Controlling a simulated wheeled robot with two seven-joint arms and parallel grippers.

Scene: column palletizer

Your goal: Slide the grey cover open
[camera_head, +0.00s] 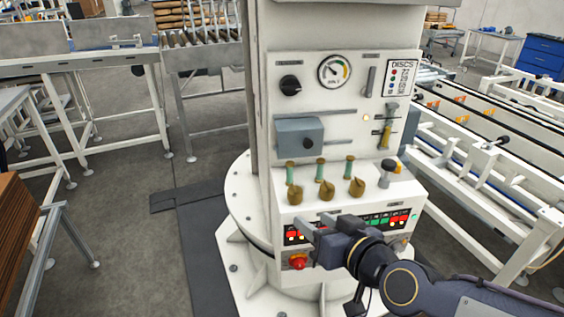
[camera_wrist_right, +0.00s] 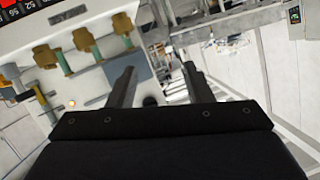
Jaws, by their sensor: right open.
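The grey cover (camera_head: 296,139) is a blue-grey box with a dark round knob (camera_head: 308,144) on the white machine's front panel. It sits at the left end of two horizontal rails (camera_head: 340,126). My right gripper (camera_head: 306,238) is in front of the lower panel, below the cover and apart from it. Its two fingers are spread with nothing between them, as the right wrist view (camera_wrist_right: 160,88) also shows. A blue-grey patch shows behind the fingers there; I cannot tell if it is the cover. My left gripper is not in view.
Several brass-coloured valve handles (camera_head: 326,190) stick out below the cover. Under them are a lit button strip (camera_head: 380,221) and a red knob (camera_head: 298,261). A gauge (camera_head: 334,70) and a black dial (camera_head: 290,84) sit above. Conveyors stand on both sides.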

